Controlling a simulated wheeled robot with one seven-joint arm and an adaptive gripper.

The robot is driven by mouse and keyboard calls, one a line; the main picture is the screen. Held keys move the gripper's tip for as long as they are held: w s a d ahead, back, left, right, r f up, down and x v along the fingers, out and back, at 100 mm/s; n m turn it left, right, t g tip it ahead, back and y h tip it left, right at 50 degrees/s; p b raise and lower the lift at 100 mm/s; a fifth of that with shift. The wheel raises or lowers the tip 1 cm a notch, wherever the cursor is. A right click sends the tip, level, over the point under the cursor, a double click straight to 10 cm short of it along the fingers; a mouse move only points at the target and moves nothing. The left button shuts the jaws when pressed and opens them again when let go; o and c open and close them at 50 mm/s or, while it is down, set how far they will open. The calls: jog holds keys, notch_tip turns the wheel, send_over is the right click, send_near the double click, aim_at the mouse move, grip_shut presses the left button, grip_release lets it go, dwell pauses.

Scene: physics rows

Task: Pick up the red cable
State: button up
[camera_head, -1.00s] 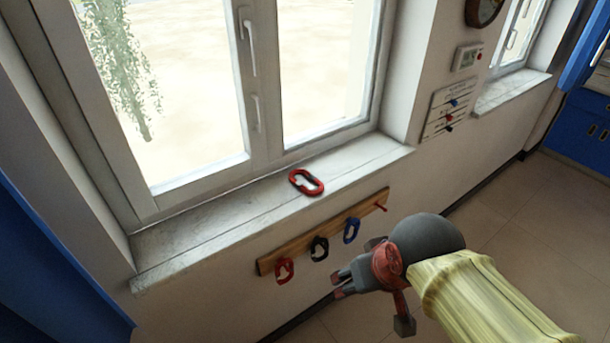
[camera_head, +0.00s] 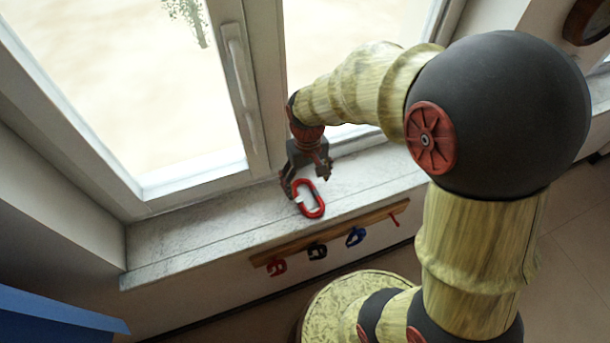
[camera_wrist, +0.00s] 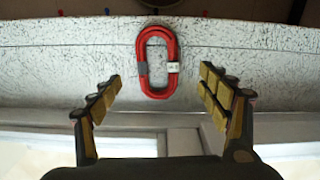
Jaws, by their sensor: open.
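The red cable (camera_head: 309,199) is a flattened loop lying on the windowsill (camera_head: 210,228). In the wrist view the red cable (camera_wrist: 157,44) shows whole at the top middle, with a white tag on its right side and a grey band on its left. My gripper (camera_head: 308,176) is over the sill at the cable's window-side end. In the wrist view my gripper (camera_wrist: 158,85) is open, its fingers spread wider than the loop, with nothing between them. The cable lies beyond the fingertips. I cannot tell the exact height of the fingers above the sill.
A wooden peg rail (camera_head: 335,236) is on the wall below the sill. The window frame (camera_head: 195,180) stands close behind my gripper. The sill's left part is clear.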

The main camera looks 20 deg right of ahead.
aim_at(308, 199)
jog(key=shift+w+a+f, duration=0.1)
jog(key=shift+w+f, duration=0.05)
jog(key=shift+f, duration=0.35)
jog(key=f, duration=0.2)
jog(key=f+b, duration=0.1)
jog(key=f, duration=0.3)
jog(key=shift+w+d+f, duration=0.2)
jog(key=shift+d+f, duration=0.05)
jog(key=shift+d, duration=0.05)
jog(key=shift+c, duration=1.4)
jog(key=c, duration=1)
